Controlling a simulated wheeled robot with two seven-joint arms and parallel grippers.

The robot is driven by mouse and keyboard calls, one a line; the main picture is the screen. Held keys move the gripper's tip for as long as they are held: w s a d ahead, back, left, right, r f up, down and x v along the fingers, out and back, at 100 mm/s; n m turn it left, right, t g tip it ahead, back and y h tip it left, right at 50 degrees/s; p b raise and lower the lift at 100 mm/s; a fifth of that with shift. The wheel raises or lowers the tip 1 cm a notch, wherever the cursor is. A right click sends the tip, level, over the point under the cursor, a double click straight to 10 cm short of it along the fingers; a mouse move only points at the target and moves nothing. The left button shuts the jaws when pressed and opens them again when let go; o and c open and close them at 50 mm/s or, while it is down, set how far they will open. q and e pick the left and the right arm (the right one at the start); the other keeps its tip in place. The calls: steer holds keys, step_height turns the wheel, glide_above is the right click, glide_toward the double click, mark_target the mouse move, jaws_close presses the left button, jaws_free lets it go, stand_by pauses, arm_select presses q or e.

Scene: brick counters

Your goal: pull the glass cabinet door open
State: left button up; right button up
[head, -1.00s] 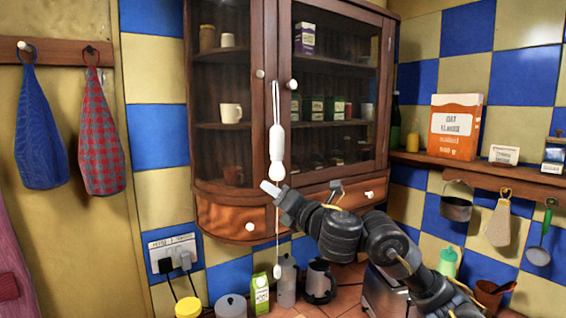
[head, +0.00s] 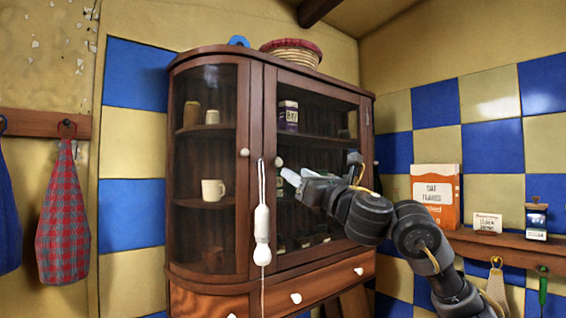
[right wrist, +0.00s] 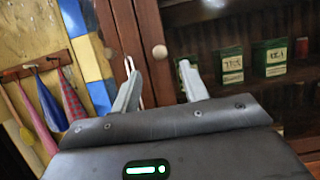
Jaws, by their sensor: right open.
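The dark wooden cabinet's right glass door (head: 345,120) looks shut. Its small round white knob (head: 278,161) sits on the door's left frame. My right gripper (head: 289,174) is just right of and below this knob in the head view. In the right wrist view the knob (right wrist: 159,52) appears between the two spread fingers of the right gripper (right wrist: 156,64), ahead of the tips. The gripper is open and I see no contact. A second knob (head: 244,152) is on the curved left glass door (head: 212,120). My left gripper is not in view.
A white pull cord with a bulb-shaped weight (head: 262,222) hangs before the cabinet, close to the knob and left of my gripper. Drawers (head: 325,284) lie below. An orange box (head: 436,195) stands on the right shelf. Cloths (head: 64,220) hang at left.

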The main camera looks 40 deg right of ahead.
mark_target(279, 163)
steer(key=p+x, duration=0.2)
steer(key=x, duration=0.4)
steer(key=shift+w+r, duration=0.15)
steer(key=shift+w, duration=0.3)
steer(key=shift+s, duration=0.1)
jaws_close()
